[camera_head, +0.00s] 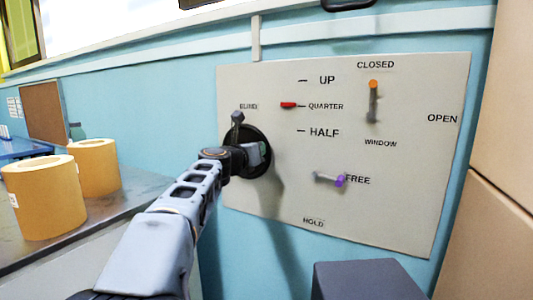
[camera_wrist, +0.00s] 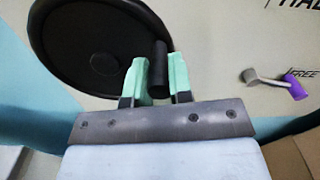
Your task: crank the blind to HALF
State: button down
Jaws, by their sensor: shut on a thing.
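The blind crank is a black disc (camera_head: 262,170) on the pale control panel (camera_head: 350,230), under a BLIND label. In the wrist view the disc (camera_wrist: 65,45) fills the upper left, with a dark upright crank knob (camera_wrist: 158,62) at its right side. My gripper (camera_wrist: 158,84) has its green fingers on both sides of the knob and is shut on it. In the head view my gripper (camera_head: 260,152) is in front of the disc and hides part of it. The red pointer (camera_head: 288,105) is at the QUARTER mark, between UP and HALF.
An orange-tipped window lever (camera_head: 373,100) points up toward CLOSED. A purple-tipped lever (camera_head: 330,179) points toward FREE, with HOLD below it. Brown paper rolls (camera_head: 42,200) stand on a counter (camera_head: 70,240) at the left. A tan cabinet (camera_head: 500,180) borders the right.

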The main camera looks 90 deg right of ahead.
jog(key=shift+f, duration=0.2)
dwell(0.3)
jog(key=c, duration=1)
grip_release()
jog(key=shift+c, duration=0.2)
jog(key=shift+r, duration=0.1)
jog(key=v, duration=1.4)
